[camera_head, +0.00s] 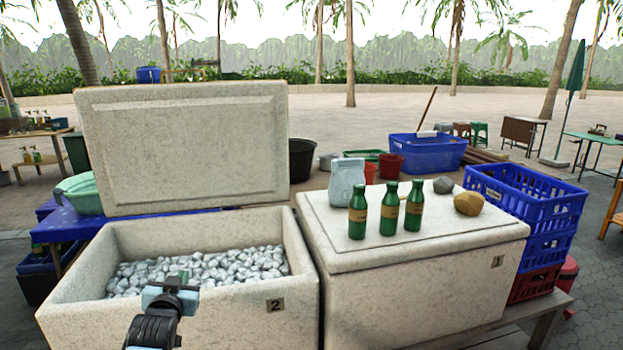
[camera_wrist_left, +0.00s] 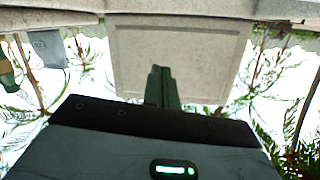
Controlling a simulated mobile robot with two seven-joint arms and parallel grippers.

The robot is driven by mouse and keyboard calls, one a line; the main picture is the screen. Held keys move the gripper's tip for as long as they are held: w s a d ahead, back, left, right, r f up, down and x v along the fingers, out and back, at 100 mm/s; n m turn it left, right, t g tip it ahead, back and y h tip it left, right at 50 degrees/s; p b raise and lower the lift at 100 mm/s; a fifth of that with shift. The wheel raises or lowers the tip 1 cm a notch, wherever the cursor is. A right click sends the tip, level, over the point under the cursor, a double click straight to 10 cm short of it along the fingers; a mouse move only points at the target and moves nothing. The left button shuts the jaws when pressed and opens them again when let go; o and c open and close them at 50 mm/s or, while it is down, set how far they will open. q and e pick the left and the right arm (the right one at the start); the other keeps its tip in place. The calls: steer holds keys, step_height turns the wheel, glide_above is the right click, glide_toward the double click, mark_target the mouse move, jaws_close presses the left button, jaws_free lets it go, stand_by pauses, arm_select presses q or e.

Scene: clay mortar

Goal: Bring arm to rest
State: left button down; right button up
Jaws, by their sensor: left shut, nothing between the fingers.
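My left gripper (camera_head: 182,278) is in front of the open cooler marked 2 (camera_head: 75,275), at the lower left of the head view. It is shut and empty, over the cooler's front rim in the picture. Its closed fingers (camera_wrist_left: 160,75) also show in the left wrist view, against the pale raised lid (camera_wrist_left: 180,50), with nothing between them. My right gripper is in neither view.
The open cooler holds ice (camera_head: 200,268); its lid (camera_head: 185,150) stands raised behind. On the closed cooler marked 1 (camera_head: 420,290) stand three green bottles (camera_head: 389,210), a grey-blue bag (camera_head: 346,182) and two stones. Blue crates (camera_head: 530,200) are stacked at right.

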arm_select(q)
steer(key=s+d+f+m+g+h, duration=0.1)
steer(key=s+d+f+g, duration=0.15)
steer(key=s+f, duration=0.85)
steer(key=s+d+f+g+h, duration=0.1)
steer(key=s+d+f, duration=0.2)
steer(key=s+f, duration=0.8)
steer(key=s+d+f+g, duration=0.1)
steer(key=s+f, duration=0.1)
steer(key=s, duration=0.5)
steer(key=s+d+f+g+h, duration=0.1)
steer(key=s+d+f, duration=0.1)
steer(key=s, duration=0.6)
steer(key=s+d+f+g+h, duration=0.1)
steer(key=s+f, duration=0.1)
steer(key=s, duration=0.5)
steer(key=shift+s+d+f, duration=0.3)
steer(key=shift+s+d, duration=0.05)
steer(key=shift+d, duration=0.05)
